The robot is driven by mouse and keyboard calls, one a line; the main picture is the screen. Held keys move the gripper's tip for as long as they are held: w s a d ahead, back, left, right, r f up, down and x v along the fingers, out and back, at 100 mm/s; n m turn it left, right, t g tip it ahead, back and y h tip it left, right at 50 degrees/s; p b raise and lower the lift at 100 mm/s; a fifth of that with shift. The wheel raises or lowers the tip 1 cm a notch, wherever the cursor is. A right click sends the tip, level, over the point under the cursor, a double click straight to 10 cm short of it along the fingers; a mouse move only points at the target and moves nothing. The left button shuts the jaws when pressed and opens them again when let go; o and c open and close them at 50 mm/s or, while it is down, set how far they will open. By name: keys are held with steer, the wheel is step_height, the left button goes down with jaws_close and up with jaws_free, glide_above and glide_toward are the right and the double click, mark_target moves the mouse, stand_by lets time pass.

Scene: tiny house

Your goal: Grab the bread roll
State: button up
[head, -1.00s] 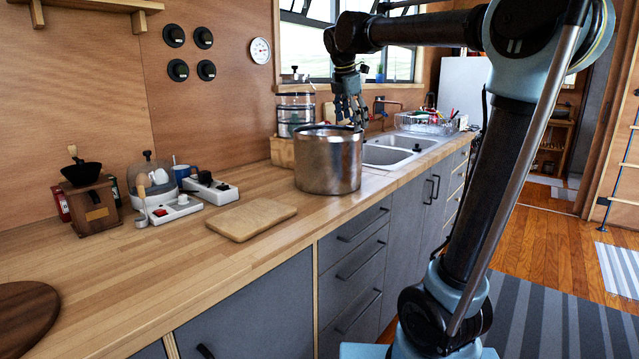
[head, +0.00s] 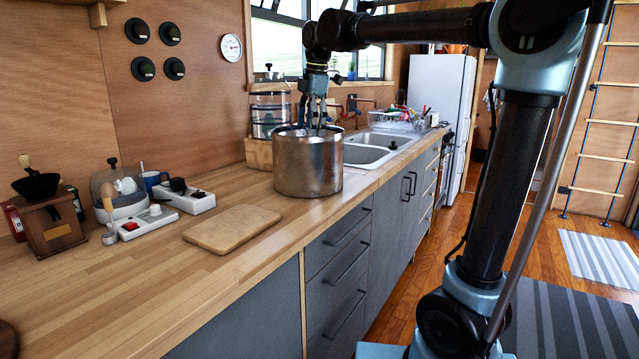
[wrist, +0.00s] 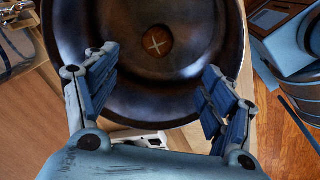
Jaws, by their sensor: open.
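The bread roll (wrist: 157,41) is small, round and brown with a pale cross on top. It lies on the bottom of a large metal pot, seen from above in the wrist view (wrist: 100,20). The pot (head: 308,167) stands on the wooden counter in the head view, where its wall hides the roll. My gripper (head: 316,127) points down at the pot's mouth, its fingertips at about rim height. In the wrist view my gripper (wrist: 163,72) is open and empty, with the roll ahead between its fingers and apart from them.
A cutting board (head: 232,228) lies in front of the pot. A steamer (head: 270,113) stands behind it, and the sink (head: 372,150) is to its right. A coffee grinder (head: 47,215) and power strips (head: 187,199) are at the left. The near counter is mostly bare.

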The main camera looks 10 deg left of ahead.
steer(key=f, duration=0.4)
steer(key=a+f, duration=0.1)
steer(key=f, duration=0.3)
steer(key=a+f, duration=0.1)
steer(key=f, duration=0.3)
steer(key=shift+w+a, duration=0.2)
steer(key=shift+w, duration=0.1)
steer(key=shift+w+a+f, duration=0.1)
steer(key=shift+a+f, duration=0.05)
steer(key=shift+f, duration=0.75)
steer(key=shift+w+a+f, duration=0.1)
steer(key=shift+a+f, duration=0.1)
steer(key=shift+f, duration=0.65)
steer(key=shift+w+a+f, duration=0.1)
steer(key=shift+a+f, duration=0.05)
steer(key=shift+f, duration=0.75)
steer(key=c, duration=1.2)
steer(key=shift+r, duration=0.15)
steer(key=shift+c, duration=0.2)
